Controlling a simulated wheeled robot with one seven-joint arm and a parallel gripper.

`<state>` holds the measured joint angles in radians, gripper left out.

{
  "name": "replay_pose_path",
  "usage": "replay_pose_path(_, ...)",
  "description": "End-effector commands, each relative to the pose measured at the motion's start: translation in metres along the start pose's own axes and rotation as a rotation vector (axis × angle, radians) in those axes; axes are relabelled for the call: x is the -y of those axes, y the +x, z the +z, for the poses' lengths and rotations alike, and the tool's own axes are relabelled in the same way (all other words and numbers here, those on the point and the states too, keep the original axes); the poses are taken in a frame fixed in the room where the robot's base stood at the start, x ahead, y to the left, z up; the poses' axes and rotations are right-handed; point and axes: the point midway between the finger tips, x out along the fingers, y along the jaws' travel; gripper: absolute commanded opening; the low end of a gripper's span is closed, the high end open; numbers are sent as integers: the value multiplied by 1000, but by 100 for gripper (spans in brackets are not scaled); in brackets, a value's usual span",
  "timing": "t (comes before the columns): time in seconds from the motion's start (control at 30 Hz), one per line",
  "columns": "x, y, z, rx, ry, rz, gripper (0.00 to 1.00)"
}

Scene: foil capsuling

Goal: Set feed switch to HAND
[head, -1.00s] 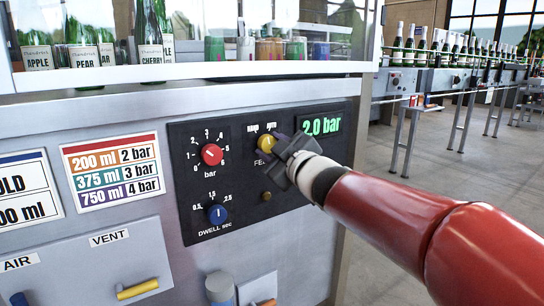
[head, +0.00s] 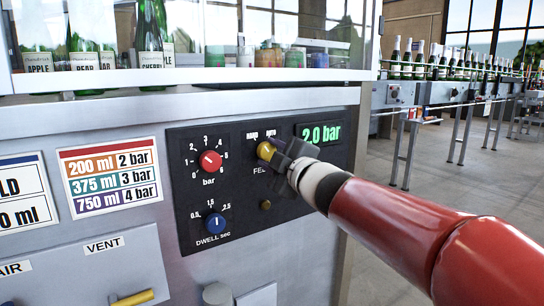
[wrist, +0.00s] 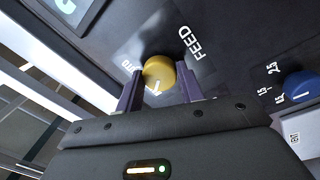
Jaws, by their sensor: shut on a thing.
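The feed switch is a yellow knob (head: 265,151) on the black control panel, with small HAND and AUTO labels above it. My gripper (head: 274,152) reaches it from the right and partly covers the FEED label. In the wrist view the two fingers (wrist: 160,85) are on either side of the yellow knob (wrist: 159,70), shut on it. A white mark on the knob points toward the bottom of that view, away from the AUTO label at the left. The HAND label is hidden there.
A red bar knob (head: 210,162) and a blue dwell knob (head: 216,223) are left of the switch. A small brass button (head: 265,205) is below it. The green 2.0 bar display (head: 320,132) is close to my gripper. A bottle shelf is above.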

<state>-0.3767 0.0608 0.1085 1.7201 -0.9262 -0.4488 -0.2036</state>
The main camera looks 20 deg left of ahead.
Motion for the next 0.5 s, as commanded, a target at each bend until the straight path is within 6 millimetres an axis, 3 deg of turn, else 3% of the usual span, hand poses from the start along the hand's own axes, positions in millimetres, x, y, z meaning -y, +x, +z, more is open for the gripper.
replay_pose_path(0.17,0,0,0,0,-2,0,15)
replay_pose_path(0.2,0,0,0,0,-2,0,39)
replay_pose_path(0.37,0,0,0,0,-1,0,59)
replay_pose_path(0.5,0,0,0,0,-1,0,59)
